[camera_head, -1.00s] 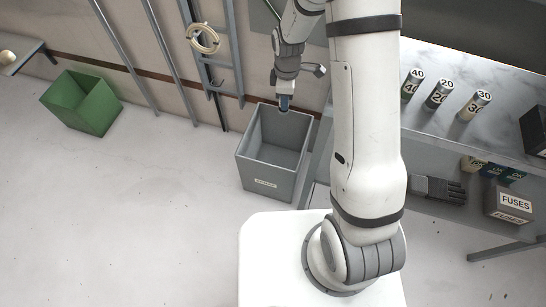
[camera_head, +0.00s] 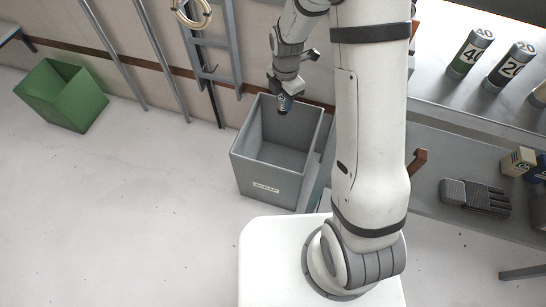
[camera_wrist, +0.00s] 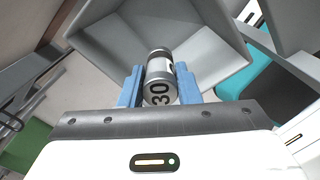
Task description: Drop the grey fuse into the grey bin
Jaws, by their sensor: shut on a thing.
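The grey fuse (camera_wrist: 161,82) is a short cylinder with a pale band and a "30" on its end. It also shows small in the head view (camera_head: 285,104). My gripper (camera_wrist: 158,76) is shut on it, with a blue finger on each side. The grey bin (camera_head: 262,188) stands on the floor with a label on its front wall. In the head view my gripper (camera_head: 282,94) and the fuse appear over the far part of its opening. In the wrist view the bin's inner walls (camera_wrist: 213,38) lie behind the fuse. The exact height above the rim is unclear.
A green bin (camera_head: 62,97) stands on the floor to the left. A bench (camera_head: 450,98) at right holds fuses marked 40 (camera_head: 469,54) and 20 (camera_head: 510,66). A ladder (camera_head: 215,62) leans behind the grey bin.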

